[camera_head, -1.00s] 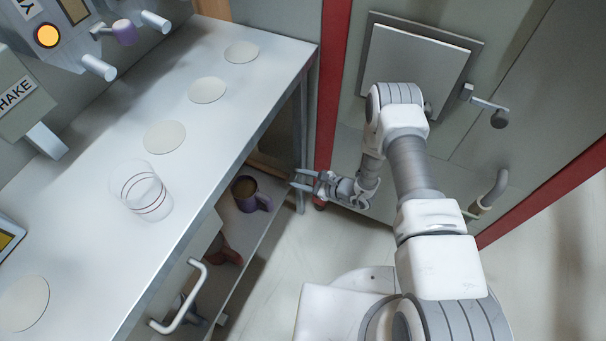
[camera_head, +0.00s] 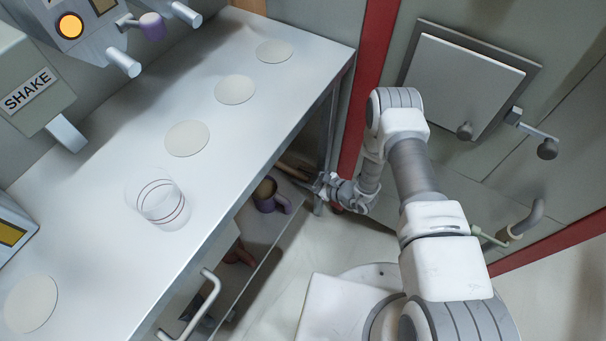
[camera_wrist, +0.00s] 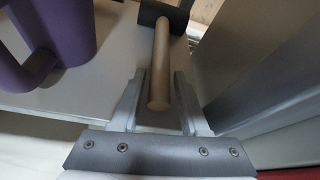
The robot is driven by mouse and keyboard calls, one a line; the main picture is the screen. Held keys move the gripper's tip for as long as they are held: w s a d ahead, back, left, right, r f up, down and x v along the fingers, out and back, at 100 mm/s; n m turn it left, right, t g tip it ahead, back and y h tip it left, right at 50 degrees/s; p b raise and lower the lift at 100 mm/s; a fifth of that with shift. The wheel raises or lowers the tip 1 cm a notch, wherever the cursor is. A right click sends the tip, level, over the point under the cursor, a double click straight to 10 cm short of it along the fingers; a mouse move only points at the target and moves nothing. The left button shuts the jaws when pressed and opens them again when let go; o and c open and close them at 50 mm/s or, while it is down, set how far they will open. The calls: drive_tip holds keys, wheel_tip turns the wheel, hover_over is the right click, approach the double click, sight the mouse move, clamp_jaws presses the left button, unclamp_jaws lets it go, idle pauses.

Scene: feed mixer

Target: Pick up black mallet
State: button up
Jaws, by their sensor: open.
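The black mallet lies on the lower shelf. In the wrist view its wooden handle (camera_wrist: 160,65) points toward me and its dark head (camera_wrist: 162,17) is at the far end. My gripper (camera_wrist: 159,80) is open, with one finger on each side of the handle's near end; I see gaps on both sides. In the head view my gripper (camera_head: 316,180) is at the open end of the shelf, under the bench's edge. The bench hides the mallet's head there.
A purple mug (camera_head: 270,196) stands on the shelf, left of the mallet; it also fills the upper left of the wrist view (camera_wrist: 62,35). A bench leg (camera_head: 327,150) is close by my gripper. A clear beaker (camera_head: 163,203) stands on the bench top (camera_head: 110,160).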

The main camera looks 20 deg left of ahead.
clamp_jaws()
idle(1.4)
